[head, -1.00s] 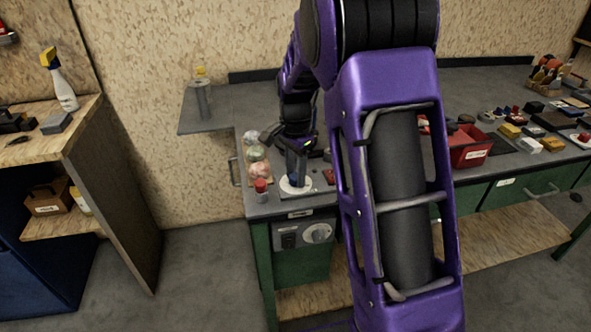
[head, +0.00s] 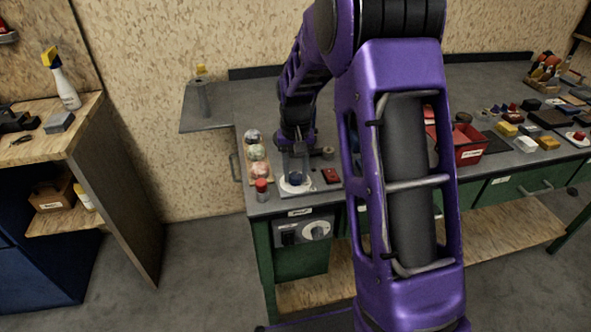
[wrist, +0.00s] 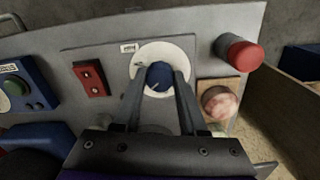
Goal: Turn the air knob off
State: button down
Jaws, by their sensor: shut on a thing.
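A round blue knob (wrist: 159,76) with a pale pointer line sits at the middle of a white dial (wrist: 176,54) on the grey bench panel. The dial also shows in the head view (head: 288,188), near the bench's front left corner. A small label (wrist: 128,48) is beside the dial, but its text is too small to read. My gripper (wrist: 162,73) is above the panel with one finger on each side of the blue knob, shut on it. In the head view my gripper (head: 296,168) points down over the dial.
A red-capped cylinder (wrist: 240,52) and a tray with several balls (wrist: 218,102) stand close by. A red switch (wrist: 92,78) is on the other side. A red bin (head: 468,150) stands farther right.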

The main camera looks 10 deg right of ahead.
aim_at(296, 175)
jog(key=n+p, duration=0.1)
jog(key=n, duration=0.4)
jog(key=shift+r+n, duration=0.1)
jog(key=shift+n, duration=0.2)
jog(key=shift+n+p, duration=0.7)
jog(key=shift+n, duration=1.4)
jog(key=shift+w, duration=0.1)
jog(key=shift+c, duration=2.2)
grip_release()
notch_tip(296, 175, up, 17)
jog(key=p, duration=0.1)
jog(key=shift+r+p, duration=0.15)
jog(key=shift+p, duration=0.2)
jog(key=shift+d, duration=0.1)
